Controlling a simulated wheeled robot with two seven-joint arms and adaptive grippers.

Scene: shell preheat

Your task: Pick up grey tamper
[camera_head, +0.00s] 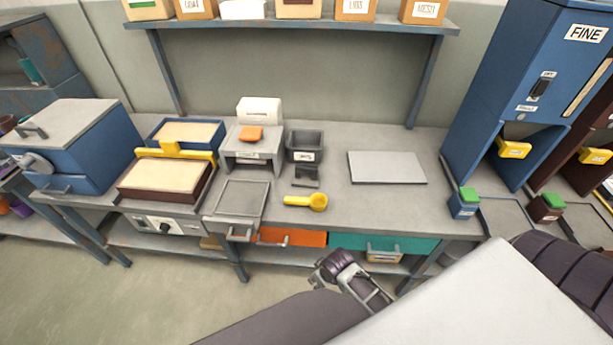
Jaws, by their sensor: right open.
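A small dark grey piece (306,177), which looks like the grey tamper, sits on the workbench (350,208) just in front of a grey labelled bin (305,148). Its exact shape is too small to make out. My right gripper (352,287) is open and empty. In the picture it shows below the bench's front edge, lower right of the grey piece and well apart from it. My left gripper is not in view.
A yellow scoop (306,201) lies just in front of the grey piece. A small grey stand (252,160) with an orange piece is at its left. A flat grey plate (387,168) lies to the right. Orange (290,237) and teal (385,244) drawers line the bench front.

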